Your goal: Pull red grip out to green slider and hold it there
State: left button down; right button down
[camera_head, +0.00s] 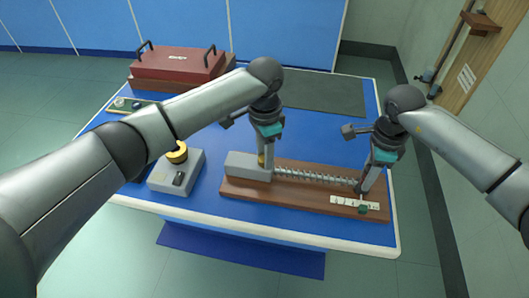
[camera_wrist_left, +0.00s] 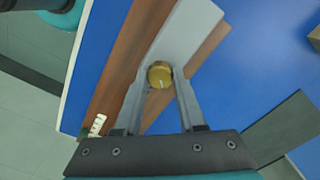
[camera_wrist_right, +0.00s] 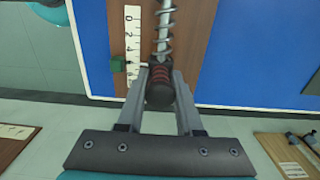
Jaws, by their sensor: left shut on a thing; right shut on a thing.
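The red grip (camera_wrist_right: 160,74), dark with red bands, sits at the end of a coil spring (camera_head: 315,175). My right gripper (camera_head: 361,191) is shut on it; its fingers flank the grip in the right wrist view (camera_wrist_right: 160,92). The green slider (camera_head: 364,209) is on the white scale (camera_head: 344,202); in the right wrist view it (camera_wrist_right: 118,63) lies left of the grip, about level with its spring-side end. My left gripper (camera_head: 263,158) is shut on a brass knob (camera_wrist_left: 160,75) on the grey block (camera_head: 243,164) at the spring's other end.
The wooden base (camera_head: 285,197) lies on the blue bench (camera_head: 215,211). A grey box (camera_head: 175,172) with a yellow knob is left of it. A red case (camera_head: 178,66) with black handles and a dark mat (camera_head: 320,94) are at the back. A wooden board (camera_wrist_right: 290,152) shows beyond the bench.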

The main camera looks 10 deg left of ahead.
pick_arm(q)
jog(key=shift+r+m, duration=0.1)
jog(key=shift+m, duration=0.3)
jog(key=c, duration=0.5)
grip_release()
notch_tip(320, 180, up, 12)
dwell(0.3)
jog(key=shift+a, duration=0.1)
